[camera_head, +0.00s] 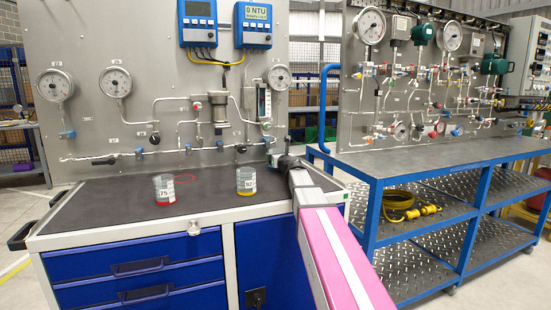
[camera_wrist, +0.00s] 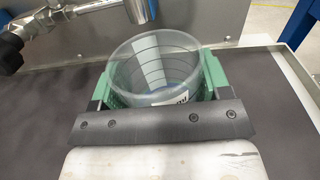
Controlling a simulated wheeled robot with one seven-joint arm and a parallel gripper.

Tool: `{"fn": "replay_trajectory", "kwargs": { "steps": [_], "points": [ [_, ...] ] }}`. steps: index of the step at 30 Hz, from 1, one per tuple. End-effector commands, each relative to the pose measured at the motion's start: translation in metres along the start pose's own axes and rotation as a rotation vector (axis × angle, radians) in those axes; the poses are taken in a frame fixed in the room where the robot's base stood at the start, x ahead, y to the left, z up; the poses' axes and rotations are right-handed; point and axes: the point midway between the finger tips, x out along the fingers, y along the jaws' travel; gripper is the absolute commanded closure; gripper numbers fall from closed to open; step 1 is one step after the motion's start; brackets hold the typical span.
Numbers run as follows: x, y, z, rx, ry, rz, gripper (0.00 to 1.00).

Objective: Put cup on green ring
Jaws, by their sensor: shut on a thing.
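A clear cup (camera_wrist: 150,68) with dark graduation lines and a partly visible white label is between the green-padded fingers of my gripper (camera_wrist: 157,88). My gripper is shut on it, and I look down into its open top. In the head view my gripper (camera_head: 284,163) is over the right end of the dark bench top, and the held cup is hidden there by the arm. I cannot tell whether its base touches the bench. No green ring can be made out in either view.
A cup with a red bottom, labelled 75 (camera_head: 164,190), stands at the left, by a thin red ring (camera_head: 186,179). A cup with a yellow bottom, labelled 92 (camera_head: 246,181), stands left of my gripper. The gauge panel (camera_head: 100,130) with pipes rises behind the bench top (camera_head: 110,200).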

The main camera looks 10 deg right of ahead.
Motion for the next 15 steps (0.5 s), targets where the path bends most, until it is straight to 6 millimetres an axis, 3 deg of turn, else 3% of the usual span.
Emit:
{"fn": "replay_trajectory", "kwargs": {
  "steps": [3,4,6,15],
  "points": [
    [0.0,0.0,-0.002,0.0,0.0,0.0,0.53],
    [0.0,0.0,-0.0023,-0.001,0.0,0.0,0.26],
    [0.0,-0.0001,-0.0019,-0.001,0.0,0.0,0.04],
    [-0.0001,0.0,-0.0015,-0.001,0.0,0.0,0.04]
  ]
}}
